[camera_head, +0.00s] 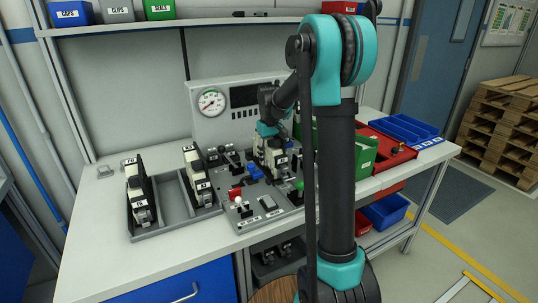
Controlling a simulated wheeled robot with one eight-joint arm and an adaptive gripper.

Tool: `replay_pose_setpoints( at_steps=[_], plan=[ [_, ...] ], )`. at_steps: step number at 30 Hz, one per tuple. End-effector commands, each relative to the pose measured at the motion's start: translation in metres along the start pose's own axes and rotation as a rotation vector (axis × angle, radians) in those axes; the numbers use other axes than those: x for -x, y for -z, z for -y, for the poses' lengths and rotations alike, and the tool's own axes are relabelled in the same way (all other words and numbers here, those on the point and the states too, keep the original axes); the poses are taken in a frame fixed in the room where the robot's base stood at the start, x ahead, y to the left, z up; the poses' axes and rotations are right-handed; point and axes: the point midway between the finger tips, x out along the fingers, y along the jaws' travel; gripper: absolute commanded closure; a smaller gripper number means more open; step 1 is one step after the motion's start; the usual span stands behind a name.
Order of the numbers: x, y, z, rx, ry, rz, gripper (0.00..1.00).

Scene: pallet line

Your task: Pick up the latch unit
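My gripper (270,136) is small in the head view, pointing down at the back of the workbench. It is directly above a cream-and-black unit (276,158) on the grey fixture board (270,204). The fingers overlap the unit's top, and I cannot tell whether they touch or hold it. Two similar cream-and-black units stand upright in the grey tray (176,213): one on the left (141,205), one on the right (197,177). Their labels are too small to read, so I cannot tell which is the latch unit. My arm hides part of the bench.
A gauge panel (238,98) stands behind the fixture board. The board carries levers, a red part (235,194) and a blue part (255,172). A green bin (365,154) and a red tray (402,156) are on the right. The bench's front left (100,245) is clear.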

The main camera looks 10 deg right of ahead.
Motion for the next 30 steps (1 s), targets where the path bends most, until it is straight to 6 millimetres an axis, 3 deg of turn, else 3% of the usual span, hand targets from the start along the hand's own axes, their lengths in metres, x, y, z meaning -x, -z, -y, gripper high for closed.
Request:
replay_pose_setpoints(
  at_steps=[1, 8, 20, 26, 30],
  plan=[
    [0.0, 0.0, 0.0, 0.0, 0.0, 0.0, 0.72],
    [0.0, 0.0, 0.0, 0.0, 0.0, 0.0, 0.99],
    [0.008, 0.0, 0.0, 0.0, 0.0, 0.0, 0.99],
    [0.035, 0.0, 0.0, 0.0, 0.0, 0.0, 0.99],
    [0.066, -0.001, 0.0, 0.0, 0.0, 0.0, 0.99]
  ],
)
